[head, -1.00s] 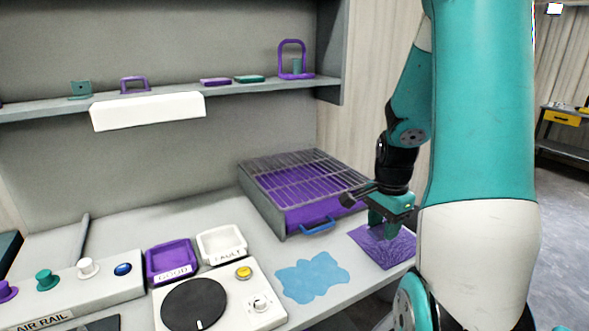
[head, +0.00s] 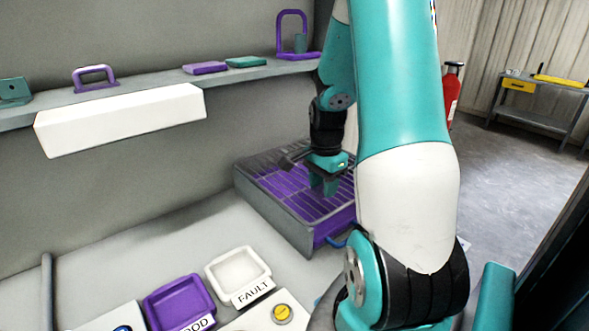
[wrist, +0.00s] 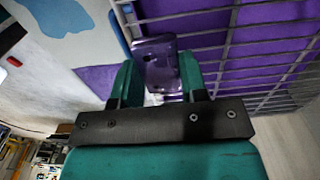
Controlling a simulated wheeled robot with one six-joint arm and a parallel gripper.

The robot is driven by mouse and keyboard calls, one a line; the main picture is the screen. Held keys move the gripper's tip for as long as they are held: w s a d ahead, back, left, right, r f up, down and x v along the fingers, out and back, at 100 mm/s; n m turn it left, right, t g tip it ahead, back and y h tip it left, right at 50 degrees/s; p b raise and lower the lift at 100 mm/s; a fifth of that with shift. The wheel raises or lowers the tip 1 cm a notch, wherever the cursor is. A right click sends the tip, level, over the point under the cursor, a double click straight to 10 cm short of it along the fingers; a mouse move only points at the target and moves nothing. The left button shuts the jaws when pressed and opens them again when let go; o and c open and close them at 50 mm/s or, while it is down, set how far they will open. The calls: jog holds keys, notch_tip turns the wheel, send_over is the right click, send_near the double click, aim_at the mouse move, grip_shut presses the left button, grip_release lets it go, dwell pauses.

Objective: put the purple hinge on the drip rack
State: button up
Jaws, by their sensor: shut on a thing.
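My gripper (head: 323,188) is over the drip rack (head: 262,202), a grey box with a wire grate above a purple tray. In the wrist view, the teal fingers of my gripper (wrist: 157,80) are shut on the purple hinge (wrist: 155,62), a small dull-purple plate. The wire grate of the rack (wrist: 262,52) shows beside and beyond the hinge. I cannot tell whether the hinge touches the grate. In the head view the hinge is hidden by my gripper and arm.
A purple GOOD tray (head: 180,301) and a white FAULT tray (head: 238,272) stand on the bench in front. Above, a shelf (head: 140,95) holds a purple handle (head: 95,77) and other parts. The bench left of the rack is clear.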

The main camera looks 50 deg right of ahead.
jog(key=p, duration=0.4)
send_over(289, 181)
jog(key=shift+r, duration=0.1)
notch_tip(289, 181, down, 3)
jog(key=shift+r+p, duration=0.15)
jog(key=shift+p, duration=0.7)
jog(key=shift+f, duration=0.5)
jog(key=shift+f, duration=0.15)
jog(key=o, duration=1)
jog(key=shift+c, duration=0.2)
notch_tip(289, 181, up, 12)
jog(key=b, duration=0.3)
jog(key=shift+r+b, duration=0.2)
jog(key=shift+b, duration=0.2)
jog(key=shift+a, duration=0.1)
